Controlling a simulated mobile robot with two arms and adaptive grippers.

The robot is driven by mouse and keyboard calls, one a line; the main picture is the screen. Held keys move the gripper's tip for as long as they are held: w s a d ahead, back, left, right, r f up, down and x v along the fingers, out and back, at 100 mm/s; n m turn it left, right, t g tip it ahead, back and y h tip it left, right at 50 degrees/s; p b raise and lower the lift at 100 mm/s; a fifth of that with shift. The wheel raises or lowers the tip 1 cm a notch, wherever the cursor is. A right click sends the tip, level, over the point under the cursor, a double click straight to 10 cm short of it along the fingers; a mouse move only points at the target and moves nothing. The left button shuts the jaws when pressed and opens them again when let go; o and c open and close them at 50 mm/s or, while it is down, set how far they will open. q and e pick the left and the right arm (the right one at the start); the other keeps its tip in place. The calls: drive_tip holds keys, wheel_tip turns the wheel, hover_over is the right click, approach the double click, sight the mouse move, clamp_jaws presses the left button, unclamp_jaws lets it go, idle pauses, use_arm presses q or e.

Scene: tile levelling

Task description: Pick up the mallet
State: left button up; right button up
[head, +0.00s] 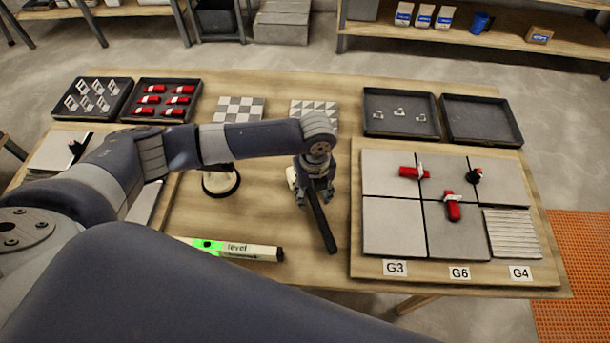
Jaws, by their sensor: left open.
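The mallet (324,228) lies near the middle of the table, its dark handle pointing towards the front edge. Its head is mostly hidden by my left gripper (316,188); a pale bit beside the gripper may be part of it. My left gripper points down over the far end of the handle with its jaws open. I cannot tell whether the fingers touch the handle. My right gripper is not in view.
A green and white level (240,250) and a round black-rimmed tool (221,182) lie left of the mallet. A tile board (357,240) with red wedges and clips stands right. Dark trays (108,112) line the back. Bare wood lies around the handle.

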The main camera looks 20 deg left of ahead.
use_arm(q)
drive_tip(key=shift+c, duration=0.3)
clamp_jaws()
drive_tip(key=shift+r, duration=0.1)
